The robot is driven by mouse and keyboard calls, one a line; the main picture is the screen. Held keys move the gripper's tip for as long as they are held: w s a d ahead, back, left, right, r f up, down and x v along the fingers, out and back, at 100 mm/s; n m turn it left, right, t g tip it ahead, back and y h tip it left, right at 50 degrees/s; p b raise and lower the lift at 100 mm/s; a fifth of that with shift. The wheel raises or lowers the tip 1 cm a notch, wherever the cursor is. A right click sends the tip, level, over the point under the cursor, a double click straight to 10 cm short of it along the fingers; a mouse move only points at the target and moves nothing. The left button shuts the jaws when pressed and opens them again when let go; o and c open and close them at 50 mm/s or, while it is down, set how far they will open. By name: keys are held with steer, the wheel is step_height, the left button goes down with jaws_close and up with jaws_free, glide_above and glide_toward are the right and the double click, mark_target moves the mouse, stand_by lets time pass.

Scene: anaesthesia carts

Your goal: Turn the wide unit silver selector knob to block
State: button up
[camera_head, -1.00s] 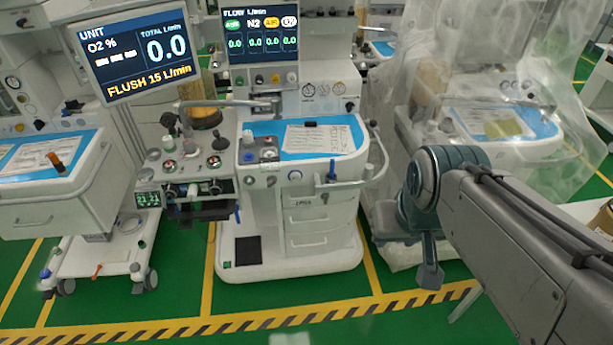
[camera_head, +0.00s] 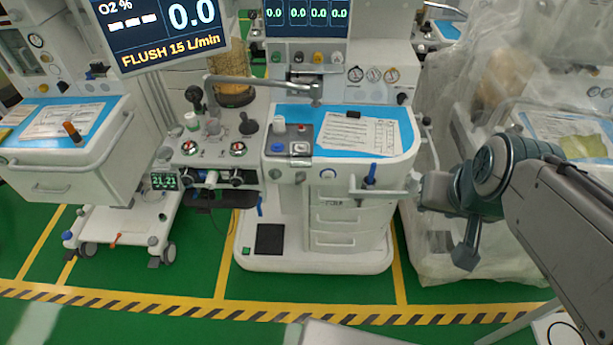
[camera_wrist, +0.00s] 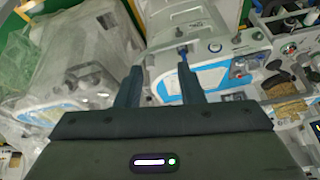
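The wide white unit (camera_head: 330,235) stands in the middle of the head view.
A rail with a blue-handled item (camera_head: 371,172) juts from the unit's front right. A knob panel (camera_head: 212,150) adjoins it on the left. A plastic-draped unit (camera_head: 480,150) stands behind my arm. Green floor is free in front of the unit.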

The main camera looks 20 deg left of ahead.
steer(key=w+a+f+t+y+b, duration=0.3)
steer(key=w+a+f+b, duration=0.4)
steer(key=a+f+b, duration=0.3)
steer(key=m+t+b, duration=0.6)
steer(key=t+b, duration=0.3)
steer(key=b, duration=1.7)
glide_toward(300, 182)
steer(key=b+x, duration=0.2)
steer(key=x, duration=0.6)
steer(key=shift+w+f+b, duration=0.1)
steer(key=shift+w+b, duration=0.05)
steer(key=shift+b, duration=0.15)
jaws_close()
